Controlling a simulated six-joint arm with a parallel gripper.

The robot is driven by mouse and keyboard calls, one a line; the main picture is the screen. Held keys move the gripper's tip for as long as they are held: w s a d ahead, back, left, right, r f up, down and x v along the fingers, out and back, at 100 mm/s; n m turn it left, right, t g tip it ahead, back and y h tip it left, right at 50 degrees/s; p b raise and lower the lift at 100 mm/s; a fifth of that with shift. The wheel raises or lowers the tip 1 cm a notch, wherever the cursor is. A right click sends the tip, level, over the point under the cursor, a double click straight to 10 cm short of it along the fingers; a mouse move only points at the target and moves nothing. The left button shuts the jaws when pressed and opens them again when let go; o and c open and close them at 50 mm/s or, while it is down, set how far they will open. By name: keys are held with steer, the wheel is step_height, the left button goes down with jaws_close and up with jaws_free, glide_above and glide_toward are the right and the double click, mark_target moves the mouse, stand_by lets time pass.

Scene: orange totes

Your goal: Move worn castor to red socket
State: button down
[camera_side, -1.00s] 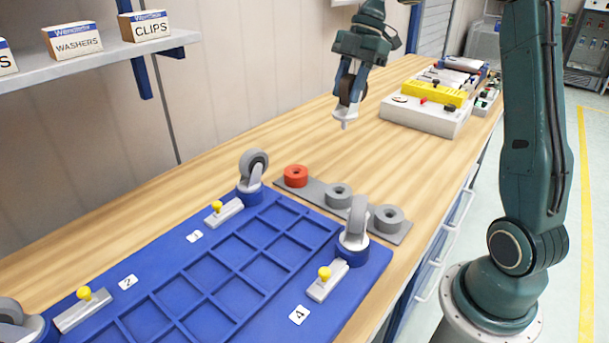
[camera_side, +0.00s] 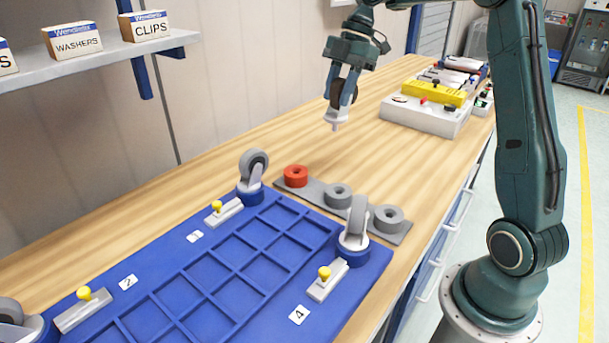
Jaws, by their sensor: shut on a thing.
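My gripper (camera_side: 343,88) is shut on a castor (camera_side: 335,116) with a dark wheel and a light grey fork. It holds the castor in the air, stem pointing down, above and behind the socket strip. The red socket (camera_side: 296,176) is a ring with a hole, at the left end of a grey strip (camera_side: 313,189), and looks empty. Two grey sockets (camera_side: 338,196) (camera_side: 388,218) on the same strip also look empty. Whether the held castor is worn cannot be made out.
A blue grid tote base (camera_side: 228,262) lies in front, with castors standing at its corners (camera_side: 251,178) (camera_side: 356,230) and yellow-knobbed clamps (camera_side: 324,284) beside them. A white box with a yellow unit (camera_side: 431,106) stands at the back right. Bench between is clear.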

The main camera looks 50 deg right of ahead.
steer(key=w+f, duration=0.9)
steer(key=w, duration=0.2)
steer(key=shift+w+a+f, duration=0.15)
steer(key=shift+w+f, duration=0.1)
steer(key=shift+w, duration=0.05)
steer(key=shift+f, duration=0.1)
steer(key=shift+f, duration=2.4)
steer(key=shift+f, duration=1.95)
steer(key=c, duration=0.9)
jaws_free()
steer(key=shift+v, duration=3.75)
